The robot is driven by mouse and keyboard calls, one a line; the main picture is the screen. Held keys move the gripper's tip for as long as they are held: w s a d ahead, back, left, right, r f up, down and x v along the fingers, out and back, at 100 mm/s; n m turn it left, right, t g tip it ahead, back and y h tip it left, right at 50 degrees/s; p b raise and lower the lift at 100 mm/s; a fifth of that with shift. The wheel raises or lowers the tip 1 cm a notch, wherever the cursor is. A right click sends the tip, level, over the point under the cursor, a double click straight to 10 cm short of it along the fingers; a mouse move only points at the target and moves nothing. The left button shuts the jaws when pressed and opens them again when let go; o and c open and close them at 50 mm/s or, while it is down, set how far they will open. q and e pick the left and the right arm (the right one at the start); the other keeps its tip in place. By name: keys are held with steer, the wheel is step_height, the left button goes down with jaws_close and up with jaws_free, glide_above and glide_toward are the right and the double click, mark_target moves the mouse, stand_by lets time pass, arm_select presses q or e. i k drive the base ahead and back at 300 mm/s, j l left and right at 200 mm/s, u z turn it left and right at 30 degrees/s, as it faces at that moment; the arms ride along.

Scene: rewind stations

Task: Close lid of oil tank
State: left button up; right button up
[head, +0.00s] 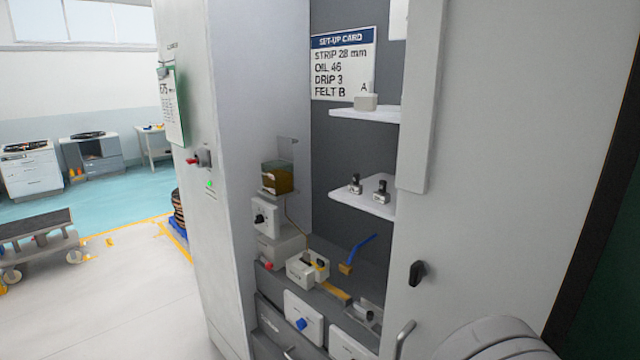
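The oil tank (278,178) is a small clear box with amber-brown oil in it, mounted on the inner left wall of the open grey cabinet. A thin grey see-through plate (288,148) stands upright at the back of the tank's top; it looks like the lid, raised open. Neither of my grippers shows in the head view. A grey rounded part at the bottom right looks like a piece of my own arm.
A white box with a black knob (264,215) sits under the tank. Shelves (366,204) with small fittings are to the right. The open cabinet door (490,150) fills the right side. A cart (38,235) stands on the floor at left.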

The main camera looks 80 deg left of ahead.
mark_target(285, 145)
steer(key=u, duration=3.1)
steer(key=i+j, duration=0.1)
steer(key=j, duration=0.35)
steer(key=i+j, duration=0.15)
steer(key=j, duration=0.25)
steer(key=i+j, duration=0.55)
steer(key=i+j+z, duration=0.1)
steer(key=i+j, duration=0.5)
steer(key=i+l, duration=0.15)
steer(key=i, duration=0.4)
steer(key=z, duration=0.05)
